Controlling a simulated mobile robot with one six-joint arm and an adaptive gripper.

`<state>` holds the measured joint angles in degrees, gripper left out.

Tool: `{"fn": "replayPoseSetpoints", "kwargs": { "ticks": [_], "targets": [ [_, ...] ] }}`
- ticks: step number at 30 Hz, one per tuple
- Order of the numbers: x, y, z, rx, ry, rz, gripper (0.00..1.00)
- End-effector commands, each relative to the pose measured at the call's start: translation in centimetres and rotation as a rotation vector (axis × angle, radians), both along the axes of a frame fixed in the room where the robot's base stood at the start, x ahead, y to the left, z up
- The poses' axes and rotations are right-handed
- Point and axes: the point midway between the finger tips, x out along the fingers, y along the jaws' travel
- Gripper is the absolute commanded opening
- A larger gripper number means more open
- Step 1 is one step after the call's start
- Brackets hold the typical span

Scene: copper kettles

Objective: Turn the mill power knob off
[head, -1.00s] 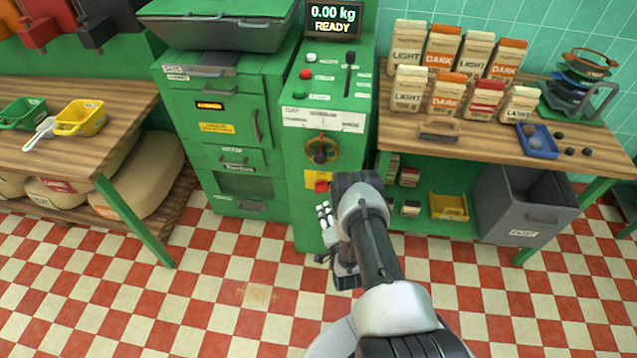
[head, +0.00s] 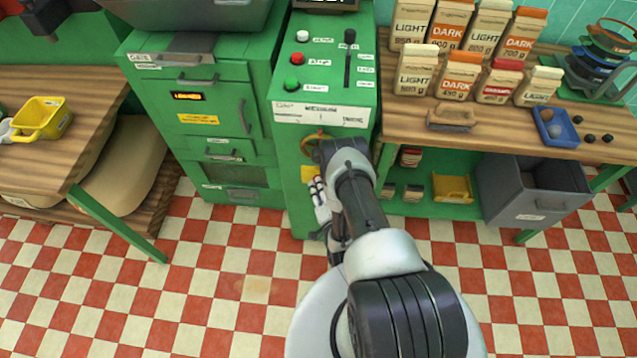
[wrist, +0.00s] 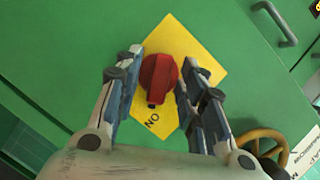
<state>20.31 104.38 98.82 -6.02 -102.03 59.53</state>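The red power knob (wrist: 158,78) sits on a yellow diamond-shaped plate (wrist: 188,45) on the mill's green front, with the marking "ON" beside it. A darker pointer end of the knob faces that marking in the wrist view. My gripper (wrist: 158,66) is open, with one finger on each side of the knob in the wrist view. I cannot tell whether either finger touches it. In the head view my gripper (head: 318,192) is at the green mill cabinet (head: 290,205), and my arm hides the knob. A bit of the yellow plate (head: 307,172) shows there.
A brass handwheel (wrist: 262,147) is close to my gripper's right finger; in the head view my arm partly covers it. White, red and green buttons and a lever (head: 348,58) are on the sloped panel above. A wooden counter (head: 410,130) with bags stands to the right.

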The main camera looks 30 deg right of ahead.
Motion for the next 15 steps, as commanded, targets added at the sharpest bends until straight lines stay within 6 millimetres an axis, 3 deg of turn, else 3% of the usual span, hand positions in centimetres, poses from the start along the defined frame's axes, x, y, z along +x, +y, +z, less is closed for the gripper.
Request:
{"fn": "replayPoseSetpoints", "kwargs": {
  "ticks": [7,15],
  "targets": [
    [-0.04,0.01,-0.01,0.0,0.0,0.0,0.37],
    [-0.02,0.01,0.01,0.0,0.0,0.0,0.19]
  ]
}}
